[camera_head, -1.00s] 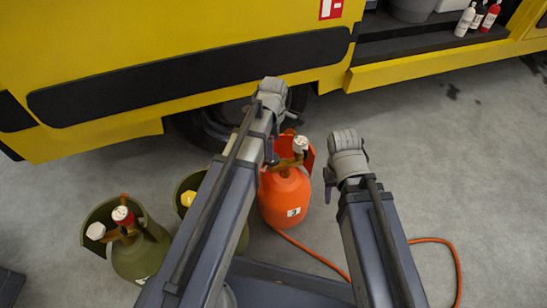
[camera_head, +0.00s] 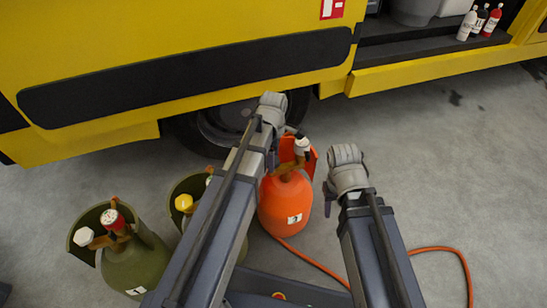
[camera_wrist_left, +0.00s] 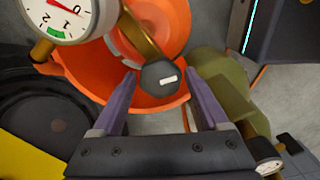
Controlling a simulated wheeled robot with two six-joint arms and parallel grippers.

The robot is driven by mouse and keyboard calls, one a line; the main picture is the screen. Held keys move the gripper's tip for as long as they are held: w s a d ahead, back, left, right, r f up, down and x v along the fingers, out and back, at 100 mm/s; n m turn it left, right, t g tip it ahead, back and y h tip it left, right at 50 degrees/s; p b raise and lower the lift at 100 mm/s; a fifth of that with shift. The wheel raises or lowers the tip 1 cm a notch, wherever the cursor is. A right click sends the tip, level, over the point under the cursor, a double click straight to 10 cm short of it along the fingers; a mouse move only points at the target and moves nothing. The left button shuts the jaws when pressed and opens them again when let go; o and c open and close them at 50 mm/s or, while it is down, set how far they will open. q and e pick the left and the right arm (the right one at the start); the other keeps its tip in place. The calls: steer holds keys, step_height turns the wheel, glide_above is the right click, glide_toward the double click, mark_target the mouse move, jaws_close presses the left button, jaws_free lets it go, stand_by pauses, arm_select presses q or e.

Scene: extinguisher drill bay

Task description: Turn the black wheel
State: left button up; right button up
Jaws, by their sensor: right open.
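The black wheel (camera_wrist_left: 158,83) is a small dark round knob with a white mark, on a brass stem of the orange cylinder. In the left wrist view it lies between the tips of my left gripper (camera_wrist_left: 160,88), whose fingers stand open and apart from it. The orange cylinder (camera_head: 286,206) stands on the floor, with a white gauge (camera_wrist_left: 58,16) on its valve. In the head view my left gripper (camera_head: 272,158) is at the cylinder's valve, partly hidden by its own arm. My right gripper (camera_head: 328,195) is right of the cylinder, holding nothing visible.
An orange hose (camera_head: 310,259) runs over the floor. A yellow truck (camera_head: 190,40) with a dark tyre (camera_wrist_left: 50,115) stands behind.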

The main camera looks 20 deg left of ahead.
arm_select(q)
steer(key=c, duration=1)
steer(key=shift+c, duration=0.2)
